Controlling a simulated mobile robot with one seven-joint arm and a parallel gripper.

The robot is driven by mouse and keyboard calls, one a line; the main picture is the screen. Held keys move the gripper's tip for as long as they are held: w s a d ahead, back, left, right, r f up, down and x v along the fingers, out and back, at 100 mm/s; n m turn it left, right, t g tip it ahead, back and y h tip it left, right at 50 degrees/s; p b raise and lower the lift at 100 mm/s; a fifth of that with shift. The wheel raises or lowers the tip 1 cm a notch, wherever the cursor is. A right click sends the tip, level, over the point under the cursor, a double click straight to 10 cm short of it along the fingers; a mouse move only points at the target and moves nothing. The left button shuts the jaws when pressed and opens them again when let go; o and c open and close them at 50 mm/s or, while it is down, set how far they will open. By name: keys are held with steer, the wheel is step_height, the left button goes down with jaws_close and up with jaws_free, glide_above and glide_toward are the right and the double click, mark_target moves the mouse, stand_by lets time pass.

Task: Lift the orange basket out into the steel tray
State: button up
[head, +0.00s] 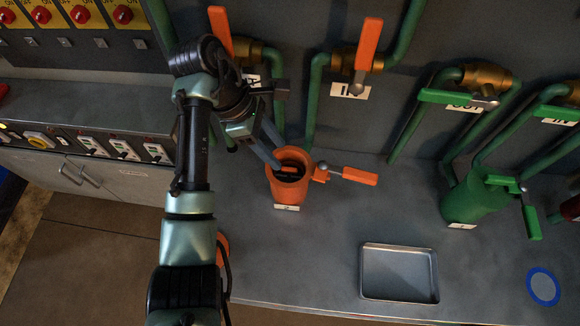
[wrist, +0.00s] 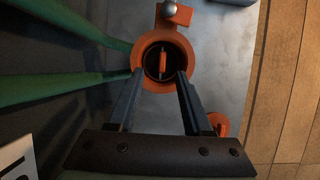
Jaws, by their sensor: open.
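The orange basket (wrist: 163,61) sits inside an orange vessel (head: 284,185). Only its upright orange handle strip and dark round interior show in the wrist view; in the head view the basket (head: 289,172) is mostly hidden by the vessel wall. My gripper (head: 276,163) is open and empty, pointing down at the vessel's mouth. In the wrist view its fingertips (wrist: 159,73) lie on either side of the near rim, with the handle between and beyond them. I cannot tell whether they touch the rim. The steel tray (head: 400,272) lies empty at the front right of the bench.
An orange valve handle (head: 352,175) sticks out right of the vessel. Green pipes (head: 313,105) rise behind it. A green vessel (head: 470,200) with a green handle stands further right. A blue ring (head: 543,286) lies right of the tray. The bench between vessel and tray is clear.

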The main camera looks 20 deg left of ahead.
mark_target(288, 169)
steer(key=shift+s+d+f, duration=0.25)
steer(key=shift+d+f, duration=0.2)
steer(key=shift+f, duration=0.35)
steer(key=x, duration=0.4)
steer(key=shift+w+f, duration=0.15)
steer(key=shift+f, duration=0.1)
steer(key=shift+c, duration=0.2)
jaws_close()
steer(key=shift+a, duration=0.1)
